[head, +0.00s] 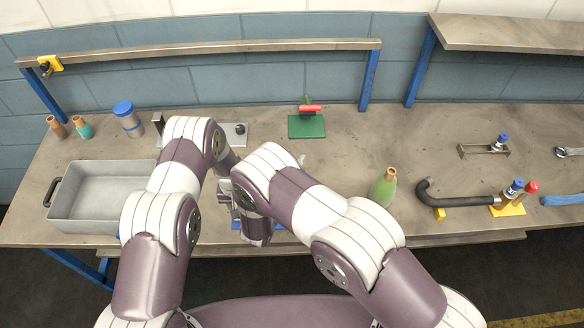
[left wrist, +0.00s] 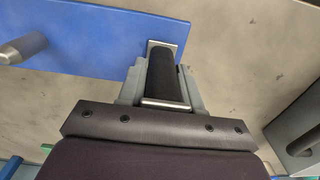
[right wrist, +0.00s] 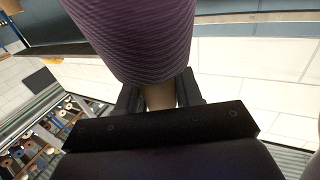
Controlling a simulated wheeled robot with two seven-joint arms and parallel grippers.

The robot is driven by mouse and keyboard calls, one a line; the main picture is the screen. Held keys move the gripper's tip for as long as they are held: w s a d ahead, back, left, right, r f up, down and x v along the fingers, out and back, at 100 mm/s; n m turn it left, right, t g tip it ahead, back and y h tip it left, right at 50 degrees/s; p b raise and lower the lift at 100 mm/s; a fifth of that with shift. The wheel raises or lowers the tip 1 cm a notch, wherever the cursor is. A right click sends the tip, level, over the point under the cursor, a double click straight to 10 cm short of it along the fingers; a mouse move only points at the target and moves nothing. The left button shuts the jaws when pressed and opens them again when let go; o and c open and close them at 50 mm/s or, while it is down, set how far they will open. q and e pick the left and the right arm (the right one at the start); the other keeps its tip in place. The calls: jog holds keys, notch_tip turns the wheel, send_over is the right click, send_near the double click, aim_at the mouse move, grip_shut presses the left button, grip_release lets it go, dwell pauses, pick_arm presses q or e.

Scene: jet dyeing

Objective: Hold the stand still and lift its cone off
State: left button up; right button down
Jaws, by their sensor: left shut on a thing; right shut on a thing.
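The stand's blue base (left wrist: 85,40) lies on the bench in the left wrist view. A grey peg (left wrist: 22,48) stands on it at the left edge, with no cone on the part I see. My left gripper (left wrist: 165,85) is shut on the stand's black handle (left wrist: 163,75) in its metal frame. My right gripper (right wrist: 160,98) is shut on the tan tip (right wrist: 160,94) of the purple ribbed cone (right wrist: 135,35). In the head view my arms hide most of the stand; only bits of blue (head: 278,227) show near the front edge.
A grey metal tray (head: 95,212) stands left of my arms. A green cone (head: 383,190) stands to the right, then a black bent hose (head: 465,200).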

pick_arm(q)
jog(key=o, duration=1.1)
jog(key=shift+o, duration=0.2)
